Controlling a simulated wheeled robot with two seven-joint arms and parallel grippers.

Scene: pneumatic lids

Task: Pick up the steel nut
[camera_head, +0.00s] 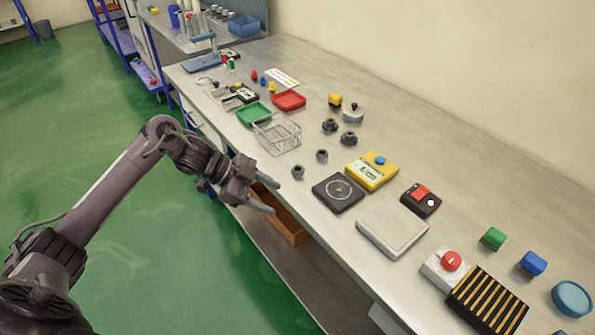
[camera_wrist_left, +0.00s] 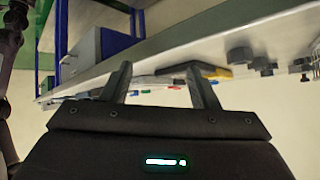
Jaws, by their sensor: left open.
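Two small dark grey nut-like pieces stand on the grey bench: one near its front edge (camera_head: 298,172), the other slightly farther back (camera_head: 322,156). I cannot tell for certain which is the steel nut. My left gripper (camera_head: 272,200) is open and empty, just off the bench's front edge, left of and nearer than these pieces. In the left wrist view its two fingers (camera_wrist_left: 162,88) stand apart with nothing between them. That view is turned over, and small dark pieces (camera_wrist_left: 240,56) show at its right, too small to identify. My right gripper is not in view.
Larger dark knobs (camera_head: 330,126) stand behind the small pieces. A wire basket (camera_head: 276,138) is to their left. A black pad with a ring (camera_head: 338,204) and a yellow box (camera_head: 371,181) are to their right. An orange-brown crate (camera_head: 290,226) sits below the bench.

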